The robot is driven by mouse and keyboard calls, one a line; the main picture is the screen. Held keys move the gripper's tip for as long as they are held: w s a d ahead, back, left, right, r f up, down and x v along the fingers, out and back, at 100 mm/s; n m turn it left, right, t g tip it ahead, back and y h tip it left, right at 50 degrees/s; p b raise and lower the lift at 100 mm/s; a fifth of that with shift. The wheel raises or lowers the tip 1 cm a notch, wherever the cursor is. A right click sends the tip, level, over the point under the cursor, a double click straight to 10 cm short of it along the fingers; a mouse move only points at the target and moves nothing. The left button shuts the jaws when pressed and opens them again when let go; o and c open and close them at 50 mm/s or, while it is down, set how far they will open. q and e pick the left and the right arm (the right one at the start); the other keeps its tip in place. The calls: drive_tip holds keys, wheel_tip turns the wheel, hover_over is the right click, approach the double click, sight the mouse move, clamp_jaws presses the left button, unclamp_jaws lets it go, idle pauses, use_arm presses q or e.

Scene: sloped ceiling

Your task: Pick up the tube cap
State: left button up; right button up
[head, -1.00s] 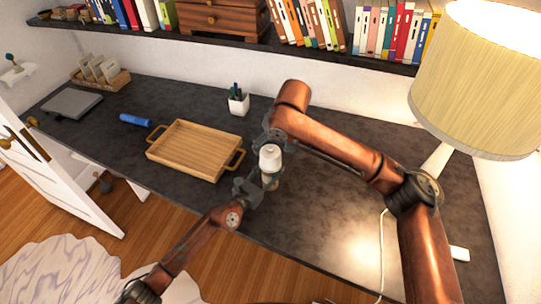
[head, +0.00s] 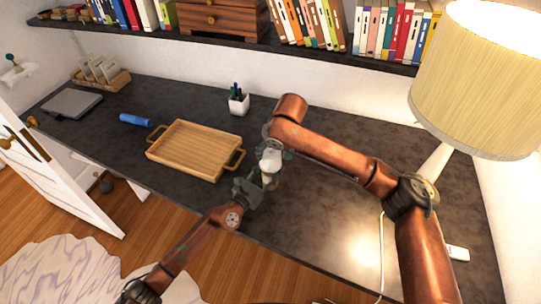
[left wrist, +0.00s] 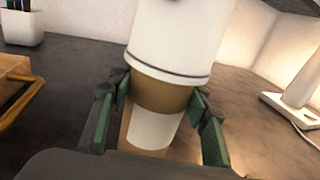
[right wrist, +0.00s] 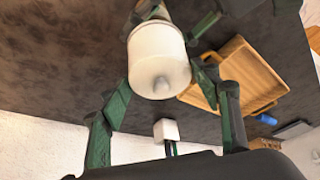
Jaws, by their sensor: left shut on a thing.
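The tube (left wrist: 152,132) has a brown body with a white label and a white tube cap (head: 271,160) on its top. It stands nearly upright above the desk's front part. My left gripper (left wrist: 160,95) is shut on the tube's brown body, below the cap. The cap also shows large in the left wrist view (left wrist: 180,38) and in the right wrist view (right wrist: 158,60). My right gripper (head: 273,147) is open just above the cap, with its fingers on either side of it. I cannot tell whether they touch the cap.
A wooden tray (head: 190,156) lies left of the grippers on the dark desk (head: 320,205). Behind are a white pen cup (head: 238,104) and a blue cylinder (head: 135,120). A lamp (head: 475,85) stands at the right. A bookshelf (head: 330,55) runs along the wall.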

drive_tip(key=c, duration=0.4)
drive_tip(key=shift+c, duration=0.2)
drive_tip(key=shift+r, duration=0.15)
wheel_tip(320, 180, up, 10)
drive_tip(key=shift+f, duration=0.1)
idle(0.4)
wheel_tip(320, 180, up, 6)
idle(0.8)
use_arm(q)
drive_tip(key=o, duration=1.2)
